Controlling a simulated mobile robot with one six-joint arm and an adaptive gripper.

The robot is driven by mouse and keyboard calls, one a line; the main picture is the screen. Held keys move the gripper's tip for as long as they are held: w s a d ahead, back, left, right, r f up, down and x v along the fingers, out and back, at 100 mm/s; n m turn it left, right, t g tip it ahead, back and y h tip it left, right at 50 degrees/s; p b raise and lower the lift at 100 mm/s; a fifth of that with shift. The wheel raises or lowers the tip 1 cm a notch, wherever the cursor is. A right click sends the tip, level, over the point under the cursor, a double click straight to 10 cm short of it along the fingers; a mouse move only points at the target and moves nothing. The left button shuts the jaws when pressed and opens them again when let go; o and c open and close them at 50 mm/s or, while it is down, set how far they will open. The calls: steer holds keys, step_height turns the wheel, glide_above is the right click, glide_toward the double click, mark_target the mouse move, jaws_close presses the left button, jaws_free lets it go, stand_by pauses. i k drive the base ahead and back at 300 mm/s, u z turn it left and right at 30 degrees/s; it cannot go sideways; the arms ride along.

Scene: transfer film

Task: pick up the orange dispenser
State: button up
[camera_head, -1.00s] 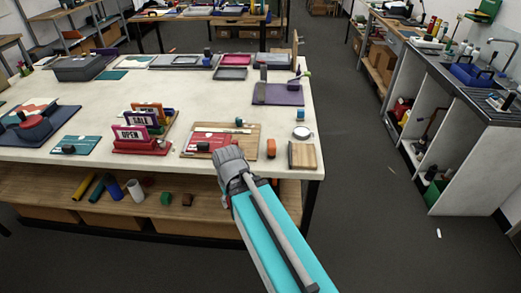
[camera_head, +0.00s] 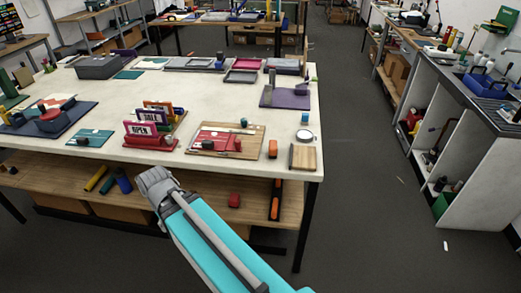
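A small orange object (camera_head: 272,148), which looks like the orange dispenser, stands on the white worktable (camera_head: 100,92) near its front right corner. It is between a wooden board with red pieces (camera_head: 250,140) and a small wooden block or box (camera_head: 303,157). It is upright and nothing touches it that I can see. My turquoise arm link with its grey joint crosses the lower middle of the view, left of and below the orange object. My gripper itself does not show, so its state is hidden.
Sign holders (camera_head: 152,128) stand left of the board. A white-rimmed round item (camera_head: 304,135) and a purple mat (camera_head: 286,97) lie behind the orange object. The lower shelf (camera_head: 212,190) holds a long orange-and-black tool (camera_head: 276,200).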

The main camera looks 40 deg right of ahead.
mark_target(272, 145)
steer(key=u, duration=0.45)
steer(key=k, duration=0.2)
steer(key=z, duration=1.65)
